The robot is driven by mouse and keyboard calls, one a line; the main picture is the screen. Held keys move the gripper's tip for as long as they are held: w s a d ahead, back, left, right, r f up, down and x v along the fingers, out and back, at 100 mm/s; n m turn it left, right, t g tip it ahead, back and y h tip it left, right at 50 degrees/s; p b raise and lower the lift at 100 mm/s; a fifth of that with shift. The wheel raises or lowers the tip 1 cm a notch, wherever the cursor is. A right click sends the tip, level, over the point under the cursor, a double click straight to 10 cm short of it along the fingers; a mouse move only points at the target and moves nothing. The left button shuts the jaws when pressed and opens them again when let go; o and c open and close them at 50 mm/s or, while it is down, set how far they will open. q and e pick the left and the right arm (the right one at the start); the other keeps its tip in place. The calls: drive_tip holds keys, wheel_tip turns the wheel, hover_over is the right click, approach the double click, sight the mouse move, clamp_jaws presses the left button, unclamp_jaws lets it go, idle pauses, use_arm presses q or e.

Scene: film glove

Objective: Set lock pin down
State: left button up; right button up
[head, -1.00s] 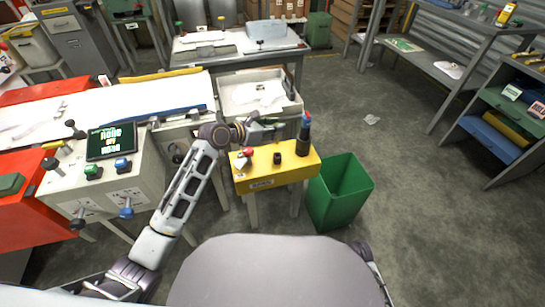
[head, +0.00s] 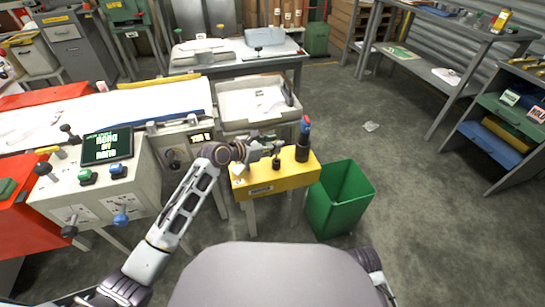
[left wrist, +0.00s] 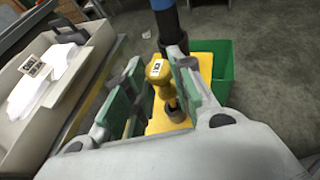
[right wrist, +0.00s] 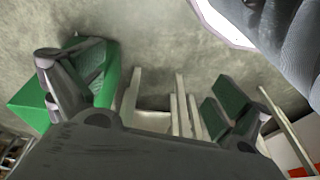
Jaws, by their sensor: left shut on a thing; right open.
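The lock pin, with a yellow labelled head (left wrist: 158,70), is between the green-padded fingers of my left gripper (left wrist: 155,92) in the left wrist view. My left gripper (head: 266,149) is shut on it, over the yellow stand (head: 285,180). The pin's lower end is at a dark socket (left wrist: 176,114) on the stand top; I cannot tell whether it is inside or just above. The socket also shows in the head view (head: 276,163). My right gripper (right wrist: 150,100) is open and empty in the right wrist view, above the floor.
A dark post with a blue and red top (head: 304,140) stands on the stand's right end, close to my left gripper. A green bin (head: 342,203) is right of the stand. A white tray (head: 240,120) is behind it.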

use_arm(q)
drive_tip(key=shift+f, duration=0.35)
use_arm(e)
drive_tip(key=shift+r, duration=0.2)
drive_tip(key=shift+w, duration=0.1)
use_arm(q)
wheel_tip(320, 180, down, 3)
drive_tip(key=shift+b, duration=0.75)
drive_tip(key=shift+f, duration=0.4)
use_arm(e)
drive_tip(key=shift+a+r+t, duration=0.2)
drive_tip(key=shift+r+t, duration=0.1)
drive_tip(key=shift+r, duration=0.8)
